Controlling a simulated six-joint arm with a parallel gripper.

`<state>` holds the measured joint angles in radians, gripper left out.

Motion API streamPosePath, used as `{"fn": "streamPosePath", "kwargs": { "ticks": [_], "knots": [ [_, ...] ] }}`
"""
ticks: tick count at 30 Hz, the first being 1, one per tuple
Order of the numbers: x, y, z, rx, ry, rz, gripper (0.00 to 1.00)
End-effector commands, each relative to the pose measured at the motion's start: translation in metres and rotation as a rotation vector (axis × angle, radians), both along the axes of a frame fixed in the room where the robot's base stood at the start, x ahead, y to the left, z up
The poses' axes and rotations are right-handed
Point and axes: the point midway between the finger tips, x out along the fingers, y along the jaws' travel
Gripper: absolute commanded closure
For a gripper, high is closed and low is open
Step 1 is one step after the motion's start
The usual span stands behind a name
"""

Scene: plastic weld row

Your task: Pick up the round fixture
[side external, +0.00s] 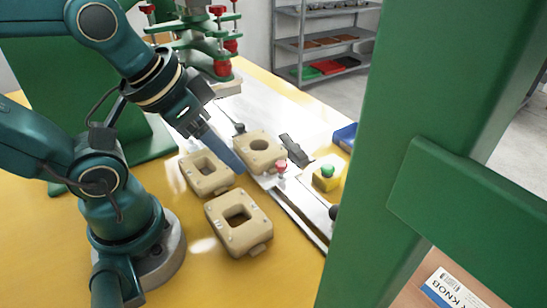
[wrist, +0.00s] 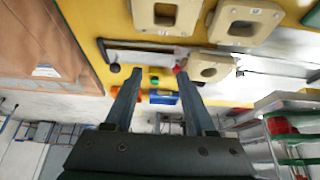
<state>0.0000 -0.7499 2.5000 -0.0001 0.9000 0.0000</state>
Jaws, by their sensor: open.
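The round fixture (side external: 262,158) is a tan block with a round hole, seated on the pale metal plate in the side external view. It also shows in the wrist view (wrist: 199,61), just beyond and right of the right fingertip. My gripper (side external: 239,171) is at the near left side of this fixture in the side view, with its blue fingers pointing down and right. In the wrist view my gripper (wrist: 158,72) has its two fingers apart with nothing between them. I cannot tell whether a finger touches the fixture.
Two tan fixtures with squarish holes, one nearer my arm (side external: 191,178) and one in front (side external: 258,232), lie on the yellow table (side external: 190,272). A red knob (side external: 281,166), black lever (side external: 295,150), yellow green-button box (side external: 327,182) and blue bin (side external: 344,137) are right. A green post (side external: 375,130) stands in front.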

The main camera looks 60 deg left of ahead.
Motion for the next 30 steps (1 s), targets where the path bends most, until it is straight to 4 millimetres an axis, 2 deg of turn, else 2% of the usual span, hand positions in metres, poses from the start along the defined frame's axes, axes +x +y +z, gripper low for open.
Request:
{"fn": "streamPosePath", "kwargs": {
  "ticks": [6, 8, 11, 16, 23, 26, 30],
  "knots": [
    [-0.001, 0.0, 0.0, 0.016, 0.007, -0.03, 0.45],
    [0.002, 0.0, 0.008, 0.037, -0.01, -0.067, 0.45],
    [0.015, 0.002, 0.023, 0.072, -0.013, -0.119, 0.45],
    [0.046, 0.016, 0.039, 0.123, 0.04, -0.164, 0.45],
    [0.096, 0.052, 0.039, 0.157, 0.157, -0.181, 0.45],
    [0.116, 0.073, 0.031, 0.155, 0.214, -0.177, 0.45],
    [0.138, 0.107, 0.009, 0.135, 0.296, -0.158, 0.45]
  ]
}}
